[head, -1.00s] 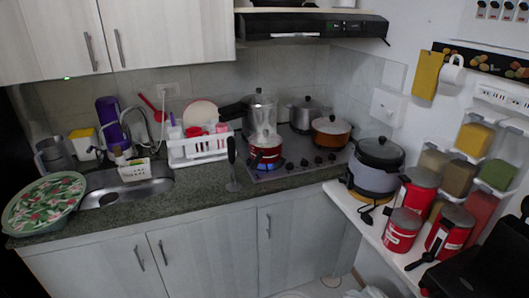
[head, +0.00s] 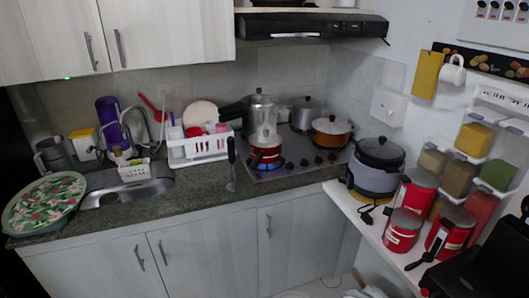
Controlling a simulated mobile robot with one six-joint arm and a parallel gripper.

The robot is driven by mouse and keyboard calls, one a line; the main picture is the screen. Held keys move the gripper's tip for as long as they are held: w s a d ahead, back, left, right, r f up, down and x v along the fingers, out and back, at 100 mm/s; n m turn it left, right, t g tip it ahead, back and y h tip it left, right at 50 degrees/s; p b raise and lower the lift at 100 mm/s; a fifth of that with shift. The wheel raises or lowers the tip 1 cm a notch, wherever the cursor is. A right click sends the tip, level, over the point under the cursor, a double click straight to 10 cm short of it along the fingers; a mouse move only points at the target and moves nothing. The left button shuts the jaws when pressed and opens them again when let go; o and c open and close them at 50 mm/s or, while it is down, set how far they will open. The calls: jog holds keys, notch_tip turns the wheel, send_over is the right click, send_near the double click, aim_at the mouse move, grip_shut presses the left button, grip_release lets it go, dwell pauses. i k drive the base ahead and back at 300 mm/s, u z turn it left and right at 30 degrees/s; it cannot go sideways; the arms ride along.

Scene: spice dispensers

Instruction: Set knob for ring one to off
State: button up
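The stove (head: 262,177) is a dark cooktop set in the counter, right of centre in the head view. A red pot (head: 265,160) stands on its front left ring, with a blue flame showing under it. Several small dark knobs (head: 304,162) sit in a row along the stove's front right edge. Their markings and exact turn are too small to read, and I cannot tell which knob belongs to ring one. A steel pot, a grey pot and an orange-brown pot (head: 331,130) stand behind or beside the red pot. My gripper is not in view.
A dark upright utensil (head: 231,165) stands at the counter's front edge, left of the stove. A white dish rack (head: 200,148) is behind it. A rice cooker (head: 376,170) and red canisters (head: 404,229) stand on the white side shelf at right. The floor shows only a little.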

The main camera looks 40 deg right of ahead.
aim_at(289, 166)
jog(key=z, duration=2.05)
jog(key=i, duration=0.2)
jog(key=u, duration=0.85)
